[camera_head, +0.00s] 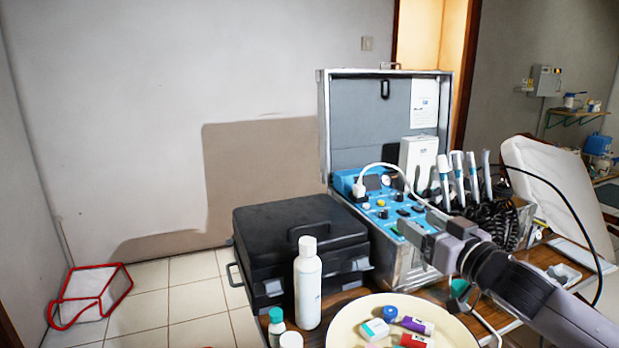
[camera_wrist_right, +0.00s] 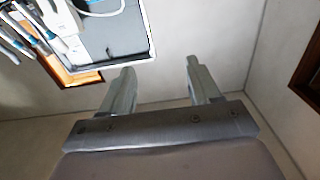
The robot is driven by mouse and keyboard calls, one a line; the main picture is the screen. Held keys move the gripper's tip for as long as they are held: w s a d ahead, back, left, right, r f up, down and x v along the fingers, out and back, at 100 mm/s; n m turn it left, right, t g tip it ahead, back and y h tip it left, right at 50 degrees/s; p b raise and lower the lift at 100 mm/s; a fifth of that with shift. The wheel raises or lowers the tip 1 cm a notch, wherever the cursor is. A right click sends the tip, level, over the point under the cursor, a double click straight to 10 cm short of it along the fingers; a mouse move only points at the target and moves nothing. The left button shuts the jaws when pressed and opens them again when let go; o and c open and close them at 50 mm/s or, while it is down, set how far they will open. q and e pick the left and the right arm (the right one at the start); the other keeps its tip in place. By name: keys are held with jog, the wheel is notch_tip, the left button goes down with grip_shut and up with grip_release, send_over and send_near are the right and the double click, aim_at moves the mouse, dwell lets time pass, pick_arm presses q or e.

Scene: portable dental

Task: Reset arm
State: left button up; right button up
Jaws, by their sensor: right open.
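My right gripper (camera_head: 428,232) comes in from the lower right in the head view. It hovers in front of the open metal dental case (camera_head: 412,266) and above the cream round tray (camera_head: 345,318). In the right wrist view, its two fingers (camera_wrist_right: 160,85) stand apart with nothing between them. The gripper hides part of the case's front panel. My left gripper is not in the head view.
A black case (camera_head: 290,228) and a white bottle (camera_head: 308,284) stand left of the arm. The tray holds several small containers. Upright dental handpieces (camera_head: 458,178) and a black cable are close behind the gripper. A red-framed bin (camera_head: 88,292) sits on the floor.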

jog(key=s+a+f+m+g+h, duration=0.1)
jog(key=s+a+f+g+h, duration=0.1)
jog(key=s+f, duration=0.6)
jog(key=s+a+f+g+h, duration=0.1)
jog(key=s+a+f+g, duration=0.3)
jog(key=f, duration=0.6)
jog(key=s+d+f+m+g+h, duration=0.15)
jog(key=s+d+f+g, duration=0.3)
jog(key=s, duration=0.85)
jog(key=s+d+f+g+h, duration=0.2)
jog(key=s+d+f+g, duration=0.3)
jog(key=s, duration=0.9)
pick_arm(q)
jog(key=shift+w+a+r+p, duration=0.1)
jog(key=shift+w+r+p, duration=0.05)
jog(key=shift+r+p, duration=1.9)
pick_arm(e)
jog(key=w+a+f+t+y, duration=0.2)
jog(key=w+f+t, duration=0.4)
jog(key=t, duration=0.3)
jog(key=shift+w+a, duration=0.6)
jog(key=shift+a, duration=0.3)
jog(key=shift+n+t, duration=0.25)
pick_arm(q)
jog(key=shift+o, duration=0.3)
pick_arm(e)
jog(key=shift+c, duration=0.3)
